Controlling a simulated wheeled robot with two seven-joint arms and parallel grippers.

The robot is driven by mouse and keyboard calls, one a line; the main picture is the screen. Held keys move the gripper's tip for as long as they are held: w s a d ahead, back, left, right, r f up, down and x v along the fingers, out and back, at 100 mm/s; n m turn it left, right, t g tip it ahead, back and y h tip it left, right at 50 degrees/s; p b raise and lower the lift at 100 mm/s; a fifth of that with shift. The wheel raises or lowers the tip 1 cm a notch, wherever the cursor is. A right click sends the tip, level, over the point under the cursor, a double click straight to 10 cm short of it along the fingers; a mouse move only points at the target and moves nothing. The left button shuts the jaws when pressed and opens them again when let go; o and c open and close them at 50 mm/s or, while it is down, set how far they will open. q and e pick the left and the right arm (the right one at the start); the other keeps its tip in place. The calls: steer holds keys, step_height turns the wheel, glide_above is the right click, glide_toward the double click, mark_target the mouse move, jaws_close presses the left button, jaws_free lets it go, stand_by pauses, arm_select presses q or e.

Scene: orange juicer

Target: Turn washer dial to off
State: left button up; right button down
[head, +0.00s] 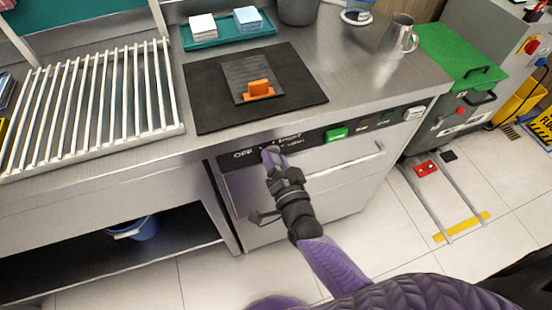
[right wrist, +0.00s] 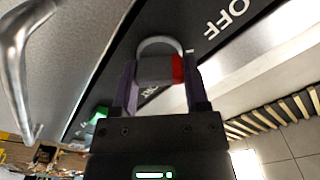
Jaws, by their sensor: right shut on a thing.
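The washer (head: 345,190) stands under the steel counter, with a dark control strip along its top edge. My right gripper (head: 271,153) is at the left part of that strip, just right of the "OFF" label (head: 243,154). In the right wrist view, my right gripper (right wrist: 160,74) is shut on the grey dial (right wrist: 155,69), one finger on each side. The dial has a red mark on its right side in that view, and a pale ring shows behind it. The "OFF" label (right wrist: 227,17) lies up and right of it. In the head view the gripper hides the dial. My left gripper is out of view.
A green button (head: 337,134) and a white one (head: 414,113) sit farther right on the strip. A bar handle (head: 345,161) runs below it. A black mat (head: 205,105) with an orange-handled scraper (head: 260,89) and a white rack (head: 90,105) are on the counter.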

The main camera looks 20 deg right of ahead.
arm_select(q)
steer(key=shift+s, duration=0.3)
arm_select(e)
steer(key=shift+c, duration=0.4)
jaws_free()
steer(key=shift+s, duration=0.3)
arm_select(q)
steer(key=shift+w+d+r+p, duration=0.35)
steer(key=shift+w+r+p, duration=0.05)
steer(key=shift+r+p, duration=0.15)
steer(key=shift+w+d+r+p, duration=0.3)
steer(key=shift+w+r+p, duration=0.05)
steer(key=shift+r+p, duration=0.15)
arm_select(e)
steer(key=s, duration=0.9)
steer(key=shift+s+d, duration=0.15)
steer(key=shift+s, duration=0.05)
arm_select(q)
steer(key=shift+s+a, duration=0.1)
